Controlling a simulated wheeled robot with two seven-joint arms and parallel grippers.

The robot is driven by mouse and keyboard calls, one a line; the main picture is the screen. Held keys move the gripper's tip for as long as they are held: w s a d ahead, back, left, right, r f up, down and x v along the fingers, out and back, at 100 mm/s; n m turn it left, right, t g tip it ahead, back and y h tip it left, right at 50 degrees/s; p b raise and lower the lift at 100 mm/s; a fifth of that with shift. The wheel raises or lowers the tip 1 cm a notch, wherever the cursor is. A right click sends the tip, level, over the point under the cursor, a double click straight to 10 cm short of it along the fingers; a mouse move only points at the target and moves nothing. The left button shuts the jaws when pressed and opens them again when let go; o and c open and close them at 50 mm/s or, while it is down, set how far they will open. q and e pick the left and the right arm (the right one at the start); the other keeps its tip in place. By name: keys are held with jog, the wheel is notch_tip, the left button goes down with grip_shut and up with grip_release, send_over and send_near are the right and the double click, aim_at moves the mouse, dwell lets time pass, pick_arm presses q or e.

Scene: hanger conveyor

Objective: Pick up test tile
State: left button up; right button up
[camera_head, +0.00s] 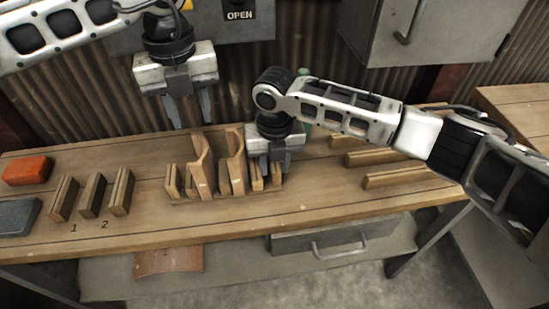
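A curved brown tile-like piece (168,262) lies low, below the front edge of the workbench. It is the only thing here that looks like a tile; I see no label on it. My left gripper (190,108) hangs above the back of the bench, fingers apart and empty, well above and behind that piece. My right gripper (271,172) points down at the right end of a wooden rack (205,188). Its fingertips are partly lost among the small posts, so I cannot tell whether it grips anything.
Slotted wooden blocks (93,195) stand by the marks 1 and 2. A red block (28,170) and a grey block (18,217) lie at the left. Long wooden bars (396,176) lie at the right. A drawer (335,240) hangs under the bench. The bench front is clear.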

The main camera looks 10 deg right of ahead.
aim_at(206, 146)
jog(key=shift+c, duration=0.3)
grip_shut()
pick_arm(q)
jog(key=shift+m, duration=0.8)
jog(key=f, duration=0.4)
jog(key=shift+s+d, duration=0.25)
jog(key=shift+d, duration=0.05)
jog(key=shift+c, duration=0.3)
jog(key=shift+w+d+f, duration=0.1)
jog(key=shift+w+f, duration=0.05)
jog(key=shift+f, duration=1.65)
jog(key=shift+w+d+f, duration=0.1)
jog(key=shift+f, duration=1.65)
pick_arm(e)
jog(key=shift+r, duration=0.1)
